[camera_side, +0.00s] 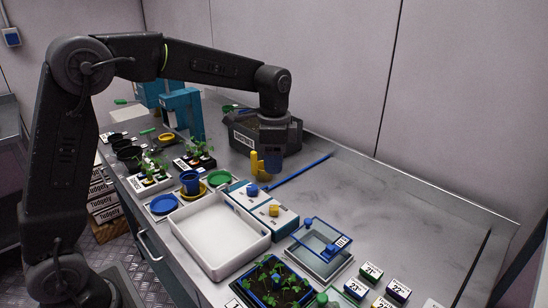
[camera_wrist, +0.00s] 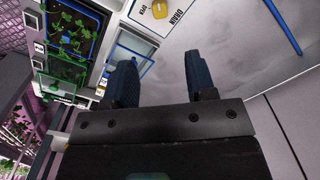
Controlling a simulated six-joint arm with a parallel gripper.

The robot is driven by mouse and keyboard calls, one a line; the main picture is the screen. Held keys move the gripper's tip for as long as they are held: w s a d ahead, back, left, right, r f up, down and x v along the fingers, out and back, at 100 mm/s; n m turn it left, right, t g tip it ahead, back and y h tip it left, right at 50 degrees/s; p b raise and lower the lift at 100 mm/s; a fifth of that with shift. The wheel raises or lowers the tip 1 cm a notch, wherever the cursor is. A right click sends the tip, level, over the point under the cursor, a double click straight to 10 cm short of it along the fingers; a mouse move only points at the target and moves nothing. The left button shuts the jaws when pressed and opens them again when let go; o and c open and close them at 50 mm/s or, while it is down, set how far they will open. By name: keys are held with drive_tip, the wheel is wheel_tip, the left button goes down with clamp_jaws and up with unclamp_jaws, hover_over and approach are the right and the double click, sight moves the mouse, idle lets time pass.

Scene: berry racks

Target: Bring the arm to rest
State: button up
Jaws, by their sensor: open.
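My arm reaches out over the bench in the side view, with its forearm raised and its wrist bent down. My gripper (camera_side: 267,163) hangs above the bench near a dark bin, beside a yellow object (camera_side: 254,163). In the wrist view my gripper (camera_wrist: 160,76) shows two blue ridged fingers spread wide apart. Nothing is between them, and grey bench surface shows through the gap. In the side view the fingers overlap the things around them, so their exact height above the bench is hard to tell.
A dark bin (camera_side: 242,136) stands behind the gripper. A white tray (camera_side: 219,262), a blue-rimmed planter (camera_side: 243,292) and a lidded blue-rimmed container (camera_side: 297,252) are toward the front. A blue strip (camera_side: 300,171) lies along the bench. The bench's right part (camera_side: 400,225) is largely clear.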

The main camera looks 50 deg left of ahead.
drive_tip(key=s+r+n+t, duration=0.1)
drive_tip(key=s+n, duration=0.3)
drive_tip(key=s, duration=0.8)
drive_tip(key=s+d+r+n+t, duration=0.1)
drive_tip(key=s+n+t, duration=0.3)
drive_tip(key=s, duration=0.8)
drive_tip(key=shift+s+r+n+t, duration=0.15)
drive_tip(key=shift+r+n+t, duration=0.15)
drive_tip(key=shift+r+n, duration=0.35)
drive_tip(key=shift+d, duration=0.1)
